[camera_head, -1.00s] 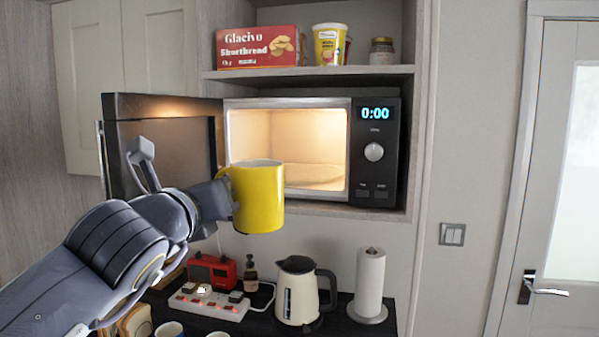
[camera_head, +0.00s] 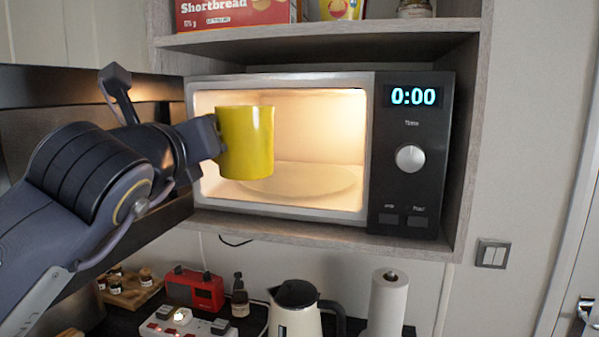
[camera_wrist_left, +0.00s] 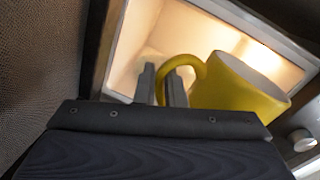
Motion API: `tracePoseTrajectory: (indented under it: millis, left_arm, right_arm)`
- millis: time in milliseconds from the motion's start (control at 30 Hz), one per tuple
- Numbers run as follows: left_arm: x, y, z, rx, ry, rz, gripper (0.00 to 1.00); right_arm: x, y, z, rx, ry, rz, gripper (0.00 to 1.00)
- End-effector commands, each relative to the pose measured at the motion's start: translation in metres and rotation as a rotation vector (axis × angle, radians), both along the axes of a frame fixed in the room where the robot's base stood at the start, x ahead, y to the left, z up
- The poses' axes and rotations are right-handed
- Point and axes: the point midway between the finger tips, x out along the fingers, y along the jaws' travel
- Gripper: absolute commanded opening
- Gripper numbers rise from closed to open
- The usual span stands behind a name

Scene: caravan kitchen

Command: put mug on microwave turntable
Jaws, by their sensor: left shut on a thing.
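A yellow mug (camera_head: 246,143) is held upright by my left gripper (camera_head: 217,136), in front of the left part of the open, lit microwave (camera_head: 412,210). In the left wrist view the mug (camera_wrist_left: 237,92) has its handle between the two fingers of the gripper (camera_wrist_left: 165,85), which is shut on it. The pale round turntable (camera_head: 305,180) lies on the cavity floor, behind and below the mug; nothing is seen on it. The mug hides part of its left side. I cannot tell whether the mug has crossed the opening. My right gripper is out of view.
The microwave door (camera_head: 50,100) stands open at the left, behind my left arm. A wooden shelf (camera_head: 330,38) with a shortbread box (camera_head: 235,12) is above. A kettle (camera_head: 296,308), paper roll (camera_head: 387,303), red radio (camera_head: 194,288) and power strip (camera_head: 180,325) are below.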

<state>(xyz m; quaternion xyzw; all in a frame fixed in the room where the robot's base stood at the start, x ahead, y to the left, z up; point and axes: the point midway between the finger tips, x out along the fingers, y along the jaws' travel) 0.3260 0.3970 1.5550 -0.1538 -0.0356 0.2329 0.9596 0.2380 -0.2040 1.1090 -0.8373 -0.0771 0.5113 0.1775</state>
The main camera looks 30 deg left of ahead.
Motion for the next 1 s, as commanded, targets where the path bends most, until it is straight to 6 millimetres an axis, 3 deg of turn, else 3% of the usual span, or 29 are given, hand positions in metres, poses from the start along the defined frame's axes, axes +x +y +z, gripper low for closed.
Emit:
tracePoseTrajectory:
  millis: [167,700,1000]
  left_arm:
    - [0.01,0.003,0.002,-0.001,-0.003,0.001,0.0]
    - [0.132,0.042,0.003,-0.001,0.0,0.0,0.0]
    - [0.174,0.055,0.002,0.001,-0.004,-0.001,0.0]
  right_arm:
    - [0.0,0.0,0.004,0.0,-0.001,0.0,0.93]
    - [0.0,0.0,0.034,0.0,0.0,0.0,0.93]
    - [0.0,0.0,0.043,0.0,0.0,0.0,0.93]
